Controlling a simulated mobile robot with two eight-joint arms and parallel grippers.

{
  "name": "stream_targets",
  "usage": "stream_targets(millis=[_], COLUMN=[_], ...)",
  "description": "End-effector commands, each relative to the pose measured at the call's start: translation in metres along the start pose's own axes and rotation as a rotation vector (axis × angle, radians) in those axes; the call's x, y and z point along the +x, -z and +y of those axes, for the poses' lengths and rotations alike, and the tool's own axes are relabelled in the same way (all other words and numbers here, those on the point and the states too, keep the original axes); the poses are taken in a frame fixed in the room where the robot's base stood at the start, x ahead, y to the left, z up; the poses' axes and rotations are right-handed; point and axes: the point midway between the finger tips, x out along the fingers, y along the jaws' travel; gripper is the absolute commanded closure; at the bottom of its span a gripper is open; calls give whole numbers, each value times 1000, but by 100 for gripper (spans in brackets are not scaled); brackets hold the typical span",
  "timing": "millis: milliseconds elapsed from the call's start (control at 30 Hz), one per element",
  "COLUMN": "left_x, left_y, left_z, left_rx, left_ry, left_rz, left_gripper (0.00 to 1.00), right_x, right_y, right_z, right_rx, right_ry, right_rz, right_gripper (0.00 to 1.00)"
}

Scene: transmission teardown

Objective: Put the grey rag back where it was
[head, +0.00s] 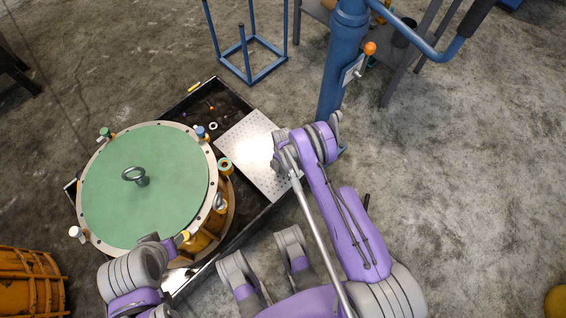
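I cannot make out a grey rag anywhere in the head view. My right gripper (283,158) is over the right edge of a light perforated plate (252,150). A long thin grey rod (318,232) runs from that gripper down to the bottom edge; whether the fingers are closed on it is unclear. My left gripper (176,241) is at the near edge of the round housing with a green cover (150,190). Its fingers are mostly hidden by its own wrist.
The housing and plate sit in a dark tray (262,219) with small loose parts. A blue hoist post (340,60) stands behind, beside a blue frame (246,60) and a grey bench (410,45). A yellow-orange drum (30,283) is at lower left. Floor at right is mostly clear.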

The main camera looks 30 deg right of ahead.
Motion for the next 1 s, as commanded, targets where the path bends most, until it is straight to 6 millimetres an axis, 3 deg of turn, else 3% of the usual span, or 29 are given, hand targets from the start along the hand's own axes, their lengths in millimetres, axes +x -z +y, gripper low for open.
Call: stream_targets(millis=[67,100,167,433,567,1000], left_x=[4,4,3,2,-4,-23], left_y=[-1,-1,-1,0,1,6], left_z=[0,0,0,0,0,0], left_rx=[0,0,0,0,0,0], left_ry=[0,0,0,0,0,0], left_rz=[-1,-1,-1,-1,1,8], left_gripper=[50,50,50,50,50,50], right_x=[4,4,3,1,-8,-98], right_y=[0,0,0,0,0,0], right_z=[0,0,0,0,0,0], right_rx=[0,0,0,0,0,0], right_ry=[0,0,0,0,0,0], right_rz=[0,0,0,0,1,0], right_gripper=[77,13,2,0,0,0])
